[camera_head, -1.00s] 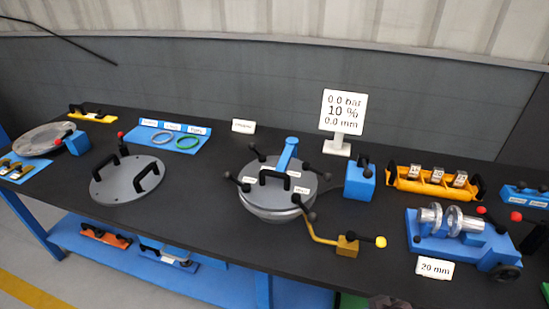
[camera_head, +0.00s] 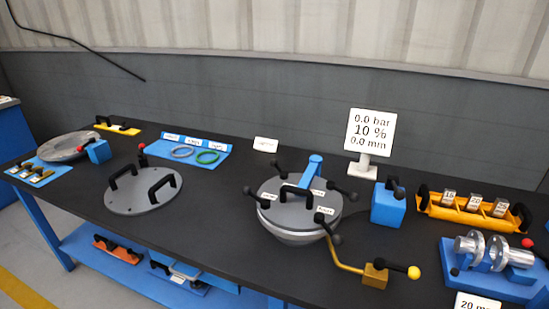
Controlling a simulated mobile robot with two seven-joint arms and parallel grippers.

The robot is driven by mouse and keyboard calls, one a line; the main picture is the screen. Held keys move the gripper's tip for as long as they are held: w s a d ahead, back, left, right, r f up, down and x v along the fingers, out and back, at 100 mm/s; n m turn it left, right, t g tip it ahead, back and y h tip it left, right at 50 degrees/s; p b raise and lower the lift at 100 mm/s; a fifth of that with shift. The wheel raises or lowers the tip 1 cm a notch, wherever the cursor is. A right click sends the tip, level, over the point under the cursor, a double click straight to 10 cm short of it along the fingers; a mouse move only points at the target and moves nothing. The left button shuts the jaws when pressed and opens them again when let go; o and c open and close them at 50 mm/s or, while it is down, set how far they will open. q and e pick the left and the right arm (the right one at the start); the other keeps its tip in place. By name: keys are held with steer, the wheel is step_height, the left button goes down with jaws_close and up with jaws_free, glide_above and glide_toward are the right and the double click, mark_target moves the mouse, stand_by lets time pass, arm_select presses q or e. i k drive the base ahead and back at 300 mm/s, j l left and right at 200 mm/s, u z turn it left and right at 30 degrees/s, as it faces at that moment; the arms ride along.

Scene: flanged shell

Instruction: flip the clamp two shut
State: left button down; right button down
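The flanged shell (camera_head: 288,238) is a round grey vessel on the bench right of centre, with a grey lid on top. Several clamps with dark ball-ended levers sit around its rim: one at the back left (camera_head: 277,166), one at the left (camera_head: 257,197), one at the right (camera_head: 342,191) and one at the front right (camera_head: 327,227). Small white labels lie by the clamps, too small to read, so I cannot tell which is clamp two. A black handle (camera_head: 284,191) and a blue arm (camera_head: 315,167) are over the lid. Neither gripper shows.
A yellow-knobbed lever on a brass block (camera_head: 375,275) stands at the shell's front right. A blue block (camera_head: 388,206) and a display sign (camera_head: 370,132) stand behind right. A grey plate with handles (camera_head: 143,192) lies left. The black bench (camera_head: 220,235) is clear between plate and shell.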

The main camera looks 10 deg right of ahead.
mark_target(283, 174)
steer(key=j+z, duration=0.2)
steer(key=z, duration=0.25)
steer(key=j+z, duration=0.25)
steer(key=z, duration=0.2)
steer(key=j+z, duration=0.2)
steer(key=j, duration=0.25)
steer(key=k+j+z, duration=0.1)
steer(key=j+z, duration=0.15)
steer(key=j, duration=0.15)
steer(key=k+j, duration=0.1)
steer(key=j, duration=0.3)
steer(key=k+j, duration=0.1)
steer(key=j, duration=0.3)
steer(key=k+j+z, duration=0.1)
steer(key=j, duration=0.3)
steer(key=k+j, duration=0.15)
steer(key=j, duration=0.25)
